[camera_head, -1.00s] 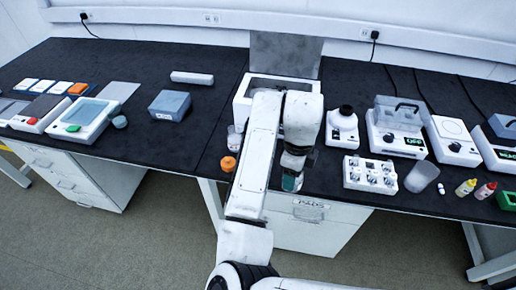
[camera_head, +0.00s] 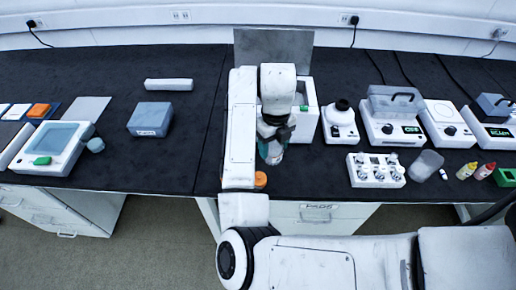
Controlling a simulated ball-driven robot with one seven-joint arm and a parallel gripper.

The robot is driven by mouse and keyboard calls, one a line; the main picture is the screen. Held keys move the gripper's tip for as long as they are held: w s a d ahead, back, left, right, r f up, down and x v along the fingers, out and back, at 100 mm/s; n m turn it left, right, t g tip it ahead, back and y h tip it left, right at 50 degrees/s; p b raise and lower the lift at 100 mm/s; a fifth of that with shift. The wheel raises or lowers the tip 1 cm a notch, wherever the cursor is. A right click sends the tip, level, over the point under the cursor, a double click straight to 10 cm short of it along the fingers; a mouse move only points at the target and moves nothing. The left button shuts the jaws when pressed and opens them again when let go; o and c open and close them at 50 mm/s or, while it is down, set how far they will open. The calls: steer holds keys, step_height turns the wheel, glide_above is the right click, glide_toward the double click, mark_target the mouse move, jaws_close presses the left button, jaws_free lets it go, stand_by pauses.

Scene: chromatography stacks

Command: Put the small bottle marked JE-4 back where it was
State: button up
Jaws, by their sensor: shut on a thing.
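My gripper (camera_head: 274,138) is shut on a small bottle (camera_head: 271,154) with a teal-tinted body. It hangs below the fingers over the black bench, in front of the open white box. Its marking is too small to read, so I cannot tell whether it says JE-4. The open white box (camera_head: 308,121) has a raised grey lid (camera_head: 273,50) at its back. My arm hides the box's left part and much of its inside. A white block with several round positions (camera_head: 376,171) stands to the right of my gripper.
An orange-capped item (camera_head: 260,180) lies at the bench's front edge beside my arm. Right are a clear beaker (camera_head: 425,165), yellow (camera_head: 467,170) and red (camera_head: 485,170) dropper bottles and white instruments (camera_head: 390,130).

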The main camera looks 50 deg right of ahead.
steer(key=w+d+f, duration=0.1)
steer(key=w+f, duration=0.1)
steer(key=w+d+f, duration=0.1)
steer(key=w+f, duration=0.1)
steer(key=w+d+f+p, duration=0.1)
steer(key=w+f, duration=0.1)
steer(key=w, duration=0.1)
steer(key=shift+w+f, duration=0.1)
steer(key=shift+f, duration=0.3)
steer(key=shift+w+f, duration=0.15)
steer(key=shift+f, duration=0.2)
steer(key=shift+f+p, duration=0.3)
steer(key=shift+f, duration=1.05)
steer(key=shift+f, duration=0.15)
steer(key=o, duration=1.3)
